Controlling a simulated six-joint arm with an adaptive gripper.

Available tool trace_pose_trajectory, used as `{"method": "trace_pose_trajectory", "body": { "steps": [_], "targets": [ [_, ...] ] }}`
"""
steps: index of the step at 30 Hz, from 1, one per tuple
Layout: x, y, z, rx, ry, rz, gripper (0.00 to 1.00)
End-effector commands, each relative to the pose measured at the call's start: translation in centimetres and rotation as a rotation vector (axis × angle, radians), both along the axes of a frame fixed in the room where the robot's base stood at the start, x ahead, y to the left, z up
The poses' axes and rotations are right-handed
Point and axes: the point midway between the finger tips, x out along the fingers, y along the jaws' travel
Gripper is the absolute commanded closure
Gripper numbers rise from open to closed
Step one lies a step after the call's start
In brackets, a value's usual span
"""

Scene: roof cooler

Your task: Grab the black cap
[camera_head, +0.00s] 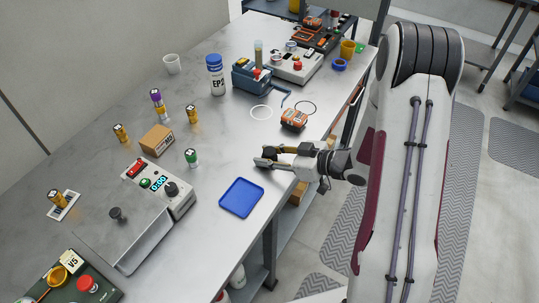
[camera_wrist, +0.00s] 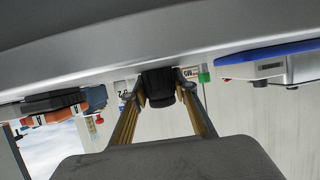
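The black cap (camera_wrist: 160,88) shows in the wrist view as a dark, ribbed-looking round piece between my fingertips. My gripper (camera_wrist: 161,92) has a finger against each side of it, with no clear gap, so it looks shut on the cap. In the head view my gripper (camera_head: 262,157) is low over the front edge of the steel table, just above and right of the blue tray. The cap is hard to make out there among the dark fingertips. I cannot tell whether it touches the table.
The blue tray (camera_head: 241,198) lies empty on the table. An orange battery pack (camera_head: 294,118) is behind my gripper. The steel surface around my gripper is mostly clear.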

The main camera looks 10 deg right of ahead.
Motion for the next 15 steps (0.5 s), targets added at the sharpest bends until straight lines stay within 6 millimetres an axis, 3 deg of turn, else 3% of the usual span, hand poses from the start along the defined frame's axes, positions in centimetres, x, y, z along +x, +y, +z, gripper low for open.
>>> {"method": "trace_pose_trajectory", "body": {
  "steps": [15],
  "targets": [
    [0.03, -0.02, 0.25, -0.001, -0.001, -0.001, 0.89]
  ]
}}
